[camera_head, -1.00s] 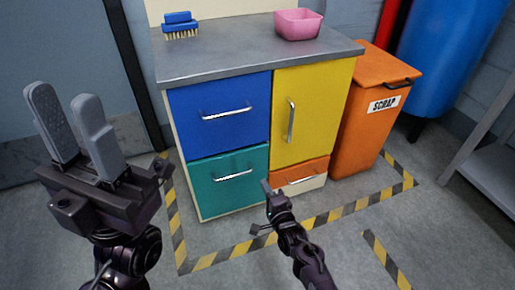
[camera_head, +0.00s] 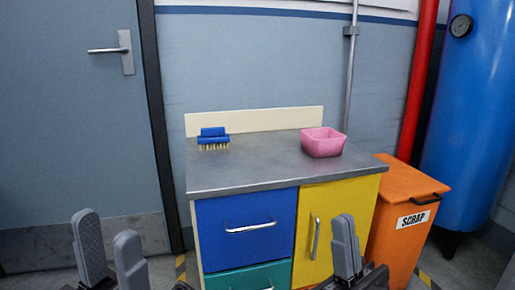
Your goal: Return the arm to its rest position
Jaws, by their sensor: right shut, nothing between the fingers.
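My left gripper (camera_head: 108,230) is at the lower left of the head view, pointing up, its two grey fingers apart and empty. My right gripper (camera_head: 345,240) is raised at the bottom edge, right of centre, in front of the yellow door. Its grey fingers are together with nothing between them. The lower parts of both arms are cut off by the frame.
A cabinet with a grey top (camera_head: 265,172) has a blue drawer (camera_head: 270,213), a teal drawer (camera_head: 240,279) and a yellow door (camera_head: 338,205), all looking closed. A blue brush (camera_head: 212,135) and pink bin (camera_head: 323,143) stand on top. An orange scrap bin (camera_head: 392,240) stands right.

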